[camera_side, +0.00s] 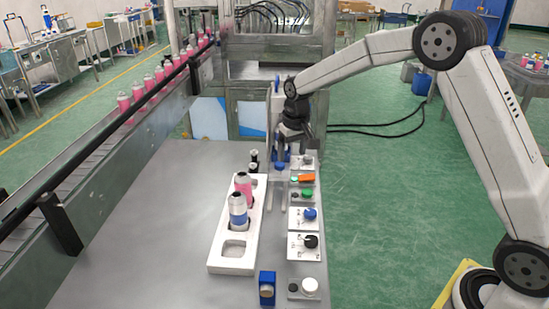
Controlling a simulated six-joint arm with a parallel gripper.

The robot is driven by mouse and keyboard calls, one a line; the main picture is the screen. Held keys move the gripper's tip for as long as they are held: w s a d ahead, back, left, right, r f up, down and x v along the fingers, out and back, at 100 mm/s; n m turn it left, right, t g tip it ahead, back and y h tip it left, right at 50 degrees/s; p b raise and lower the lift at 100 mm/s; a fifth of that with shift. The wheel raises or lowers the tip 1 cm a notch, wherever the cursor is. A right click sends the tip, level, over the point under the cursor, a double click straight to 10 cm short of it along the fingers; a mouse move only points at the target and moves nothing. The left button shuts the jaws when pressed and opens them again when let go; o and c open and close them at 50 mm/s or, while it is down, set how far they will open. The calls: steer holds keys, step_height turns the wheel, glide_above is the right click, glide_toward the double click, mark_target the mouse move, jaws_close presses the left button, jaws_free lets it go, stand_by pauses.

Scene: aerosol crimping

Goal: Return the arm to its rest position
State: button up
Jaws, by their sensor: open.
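My gripper (283,158) is at the end of my arm, pointing down over the far right part of the grey table (150,220). It is open, with no object seen in it. It is close to the control panel boxes, but I cannot tell whether it touches anything. A white tray (231,264) on the table holds a blue can (238,210) and a pink can (243,186), both upright. The tray's near slot is empty.
Control boxes with a green button (307,194), blue knob (310,214), black knob (311,241) and white knob (310,286) line the table's right edge. A blue block (267,287) stands in front. A conveyor (95,160) carries several pink cans at left. A machine frame (270,75) stands behind.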

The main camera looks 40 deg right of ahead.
steer(key=s+a+f+n, duration=0.1)
steer(key=s+a, duration=0.1)
steer(key=s, duration=1)
steer(key=s+a+f+n+t, duration=0.1)
steer(key=s+a+f, duration=0.1)
steer(key=s, duration=1)
steer(key=shift+s, duration=0.4)
